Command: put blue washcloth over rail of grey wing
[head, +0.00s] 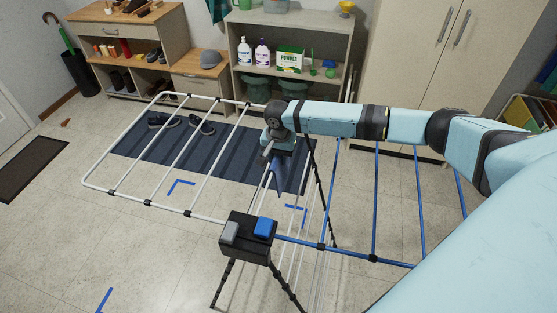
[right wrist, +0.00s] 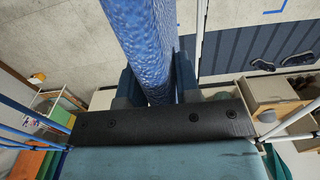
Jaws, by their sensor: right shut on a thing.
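The blue washcloth (head: 294,172) hangs from my right gripper (head: 278,152) in the head view, above the middle of the drying rack. In the right wrist view the cloth (right wrist: 143,40) runs between the two fingers, and my right gripper (right wrist: 158,85) is shut on it. The grey wing (head: 148,203) is the pale frame spreading to the left, with several bare cross rails. The blue wing (head: 345,250) spreads to the right, partly hidden by my right arm. The gripper is near the inner end of the grey wing. My left gripper is not in view.
A black hub (head: 245,245) with a grey and a blue block sits at the rack's front. A striped dark mat (head: 135,150) with shoes lies under the grey wing. Shelves (head: 290,22) and a tall cabinet (head: 400,60) stand behind.

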